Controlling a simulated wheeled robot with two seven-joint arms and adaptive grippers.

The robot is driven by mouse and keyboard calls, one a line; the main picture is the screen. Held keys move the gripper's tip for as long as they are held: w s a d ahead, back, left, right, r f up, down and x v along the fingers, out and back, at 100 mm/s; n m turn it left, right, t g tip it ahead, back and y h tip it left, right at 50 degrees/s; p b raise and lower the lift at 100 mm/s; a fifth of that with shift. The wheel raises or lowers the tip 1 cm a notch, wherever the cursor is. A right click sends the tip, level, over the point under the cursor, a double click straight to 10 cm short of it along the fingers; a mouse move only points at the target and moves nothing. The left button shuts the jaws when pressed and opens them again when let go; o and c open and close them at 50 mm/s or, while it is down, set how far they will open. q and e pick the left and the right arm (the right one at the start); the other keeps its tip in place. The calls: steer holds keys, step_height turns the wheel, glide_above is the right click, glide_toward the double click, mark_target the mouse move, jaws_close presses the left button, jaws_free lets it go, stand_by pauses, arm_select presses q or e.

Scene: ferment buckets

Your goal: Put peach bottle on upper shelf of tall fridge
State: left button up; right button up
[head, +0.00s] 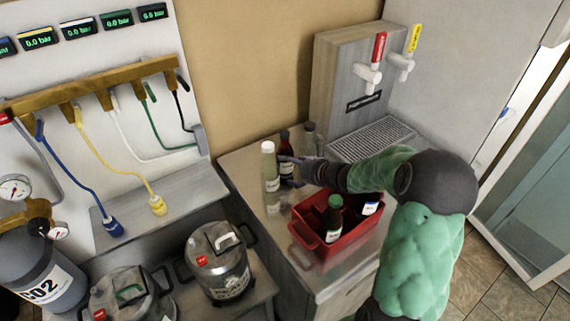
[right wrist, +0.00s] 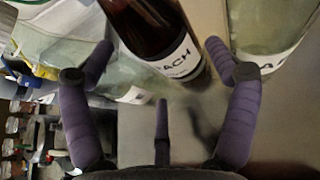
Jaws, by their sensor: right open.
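The peach bottle (right wrist: 150,25) is dark with a white label on which "ACH" can be read. In the head view the dark bottle (head: 285,143) stands at the back of the counter, partly hidden by my right gripper (head: 296,171). In the right wrist view my right gripper (right wrist: 160,110) is open, with its purple fingers spread and the peach bottle just ahead of them. No contact is clear. A tall glass-fronted unit (head: 528,205), perhaps the fridge, is partly visible at the right edge. My left gripper is not in view.
A pale bottle (head: 269,170) and a clear bottle (head: 309,137) stand close on either side of the peach bottle. A red crate (head: 303,236) with bottles sits in front. A tap tower (head: 340,75) and drip tray (head: 371,139) are behind. Steel kegs (head: 218,262) stand left.

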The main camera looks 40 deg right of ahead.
mark_target(289, 165)
steer(key=b+x, duration=0.1)
steer(key=x, duration=0.3)
steer(key=c, duration=1.4)
steer(key=shift+r, duration=0.1)
